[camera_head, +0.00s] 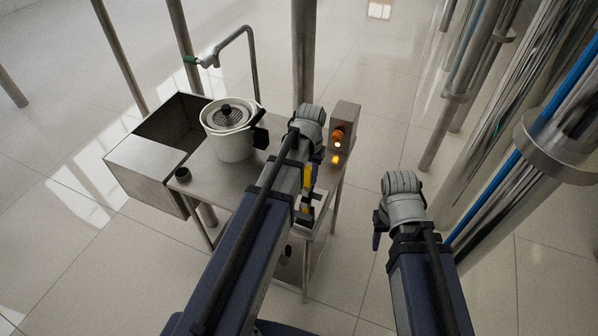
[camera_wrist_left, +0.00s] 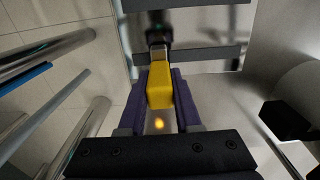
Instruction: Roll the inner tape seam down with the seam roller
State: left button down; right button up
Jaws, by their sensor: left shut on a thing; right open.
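A yellow-handled tool (camera_wrist_left: 160,85), which looks like the seam roller, is held between the fingers of my left gripper (camera_wrist_left: 159,80). Its metal neck leads to a dark head (camera_wrist_left: 158,36). In the head view, part of its yellow handle (camera_head: 308,177) shows beside my left wrist, above the right part of the steel table. My left gripper is shut on the handle. My right gripper (camera_head: 379,228) hangs right of the table, away from everything; its fingers are mostly hidden and nothing shows in it. I cannot make out the tape seam.
A white pot (camera_head: 233,148) with a perforated lid and black handle stands on the steel table (camera_head: 207,172), beside a sink basin (camera_head: 150,165) and tap (camera_head: 210,60). A small box with a lit orange lamp (camera_head: 338,137) stands at the right. Steel pipes (camera_head: 490,190) rise further right.

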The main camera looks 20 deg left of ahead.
pick_arm(q)
jog(key=shift+d, duration=0.6)
jog(key=shift+a+r+p, duration=0.1)
jog(key=shift+r+p, duration=0.45)
jog(key=shift+p, duration=0.1)
notch_tip(320, 180, up, 6)
jog(key=p, duration=0.6)
jog(key=shift+f, duration=0.1)
